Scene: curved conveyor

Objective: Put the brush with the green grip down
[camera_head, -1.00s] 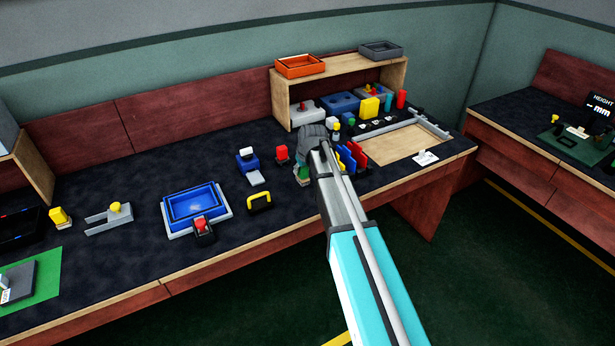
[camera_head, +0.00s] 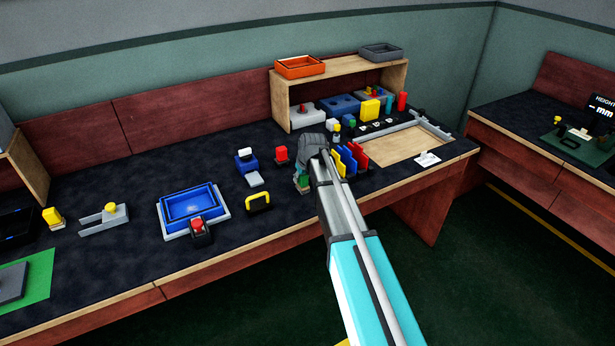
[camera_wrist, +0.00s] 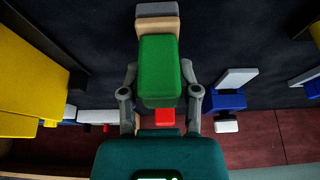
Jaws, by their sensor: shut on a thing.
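The brush with the green grip (camera_wrist: 160,72) is in my gripper (camera_wrist: 159,76). In the wrist view the two grey fingers close on both sides of the green block. A tan band and a grey end of the brush show beyond it at the top. In the head view my gripper (camera_head: 313,150) is low over the dark bench top, left of the upright red, blue and yellow plates. A small green part of the brush (camera_head: 301,181) shows just below it. My gripper and arm hide the rest, and I cannot tell whether the brush touches the bench.
A red-topped block (camera_head: 281,155) stands close left of my gripper, with a yellow handle (camera_head: 258,201) and a blue tray (camera_head: 190,206) farther left. Colored plates (camera_head: 352,158) stand close on the right. A wooden shelf (camera_head: 396,75) is behind. Dark bench lies clear between items.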

